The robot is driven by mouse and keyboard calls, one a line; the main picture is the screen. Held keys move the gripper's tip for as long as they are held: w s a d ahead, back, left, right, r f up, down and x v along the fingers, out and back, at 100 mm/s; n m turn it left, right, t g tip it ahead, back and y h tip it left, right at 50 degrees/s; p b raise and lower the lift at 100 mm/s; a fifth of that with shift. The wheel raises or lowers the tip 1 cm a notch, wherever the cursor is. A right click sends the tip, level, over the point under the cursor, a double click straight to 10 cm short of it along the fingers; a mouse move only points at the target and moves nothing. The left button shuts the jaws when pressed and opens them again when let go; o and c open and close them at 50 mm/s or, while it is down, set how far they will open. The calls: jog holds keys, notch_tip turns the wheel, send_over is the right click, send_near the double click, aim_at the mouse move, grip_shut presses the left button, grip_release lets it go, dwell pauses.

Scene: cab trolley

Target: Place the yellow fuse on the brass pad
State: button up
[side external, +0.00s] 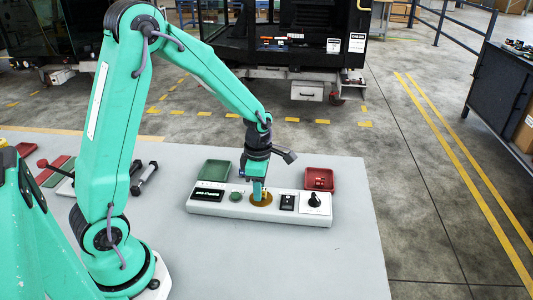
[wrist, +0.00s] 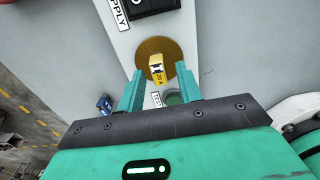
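The yellow fuse (wrist: 157,69) shows in the wrist view over the brass pad (wrist: 145,46), and it appears to rest on the pad. My gripper (wrist: 161,71) is open, with one finger on each side of the fuse and a visible gap to both. In the side view my gripper (side external: 259,196) points down at the brass pad (side external: 267,203) on the white panel, close to its surface. The fuse cannot be made out there, hidden by the fingers or too small.
The white panel (side external: 225,208) carries a green round button (side external: 236,196), a black switch (side external: 287,202) and a knob (side external: 314,200). Behind it are a green tray (side external: 215,169) and a red tray (side external: 320,187). A blue fuse-like piece (wrist: 104,103) shows left. The table's front is clear.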

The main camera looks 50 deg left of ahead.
jog(key=shift+r, duration=0.1)
notch_tip(320, 180, up, 12)
dwell(0.9)
jog(key=shift+r, duration=0.15)
dwell(0.4)
jog(key=s+d+r+m+t, duration=0.2)
jog(key=s+m, duration=0.6)
jog(key=m, duration=0.5)
jog(key=s+d+r+m+t, duration=0.2)
jog(key=s+r+m, duration=0.3)
jog(key=m, duration=0.9)
jog(key=s+t, duration=0.1)
jog(key=s, duration=0.2)
jog(key=shift+d+t, duration=0.25)
jog(key=shift+t, duration=0.05)
